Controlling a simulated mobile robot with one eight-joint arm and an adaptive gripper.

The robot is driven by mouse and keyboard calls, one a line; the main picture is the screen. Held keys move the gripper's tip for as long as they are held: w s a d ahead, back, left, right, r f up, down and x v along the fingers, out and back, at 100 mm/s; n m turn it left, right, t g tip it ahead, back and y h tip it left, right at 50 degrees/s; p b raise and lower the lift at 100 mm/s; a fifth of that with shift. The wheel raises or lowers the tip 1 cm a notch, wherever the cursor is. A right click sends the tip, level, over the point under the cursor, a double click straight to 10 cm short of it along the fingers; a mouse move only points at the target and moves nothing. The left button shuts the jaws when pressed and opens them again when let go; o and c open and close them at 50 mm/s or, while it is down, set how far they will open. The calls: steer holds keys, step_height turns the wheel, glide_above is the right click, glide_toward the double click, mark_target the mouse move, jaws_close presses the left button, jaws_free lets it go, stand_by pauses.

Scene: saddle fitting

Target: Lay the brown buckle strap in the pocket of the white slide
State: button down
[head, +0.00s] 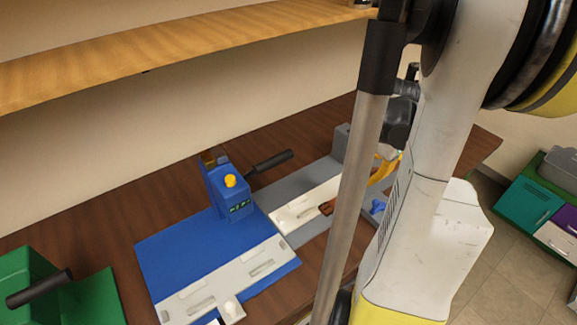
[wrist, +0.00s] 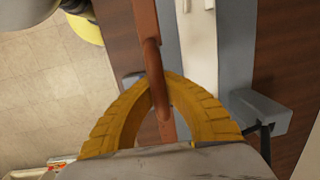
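The brown buckle strap (wrist: 146,30) runs between the yellow fingers of my gripper (wrist: 160,88) in the wrist view, which look shut on it. One end reaches back toward the palm and the other extends past the top edge. In the head view, a brown end of the strap (head: 327,208) shows above the white slide, left of my arm. My gripper (head: 386,167) is partly hidden there behind my arm. The white slide (head: 296,212) lies on a grey rail, and part of it shows in the wrist view (wrist: 197,45). I cannot tell whether the strap touches it.
A blue press (head: 226,195) with a yellow button and black handle stands beside the slide. Its blue base (head: 165,250) carries a pale grey bar (head: 225,285) with recesses. A green device (head: 35,285) stands at left. A wooden shelf (head: 170,50) hangs above.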

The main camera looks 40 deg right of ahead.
steer(key=b, duration=0.4)
glide_above(323, 195)
step_height(323, 195, down, 7)
steer(key=shift+s+d+f, duration=0.15)
steer(key=shift+f, duration=0.1)
steer(key=shift+f+b, duration=0.75)
steer(key=shift+f, duration=1.1)
steer(key=shift+f, duration=0.1)
steer(key=c, duration=2.2)
jaws_free()
steer(key=shift+f, duration=0.1)
steer(key=o, duration=0.6)
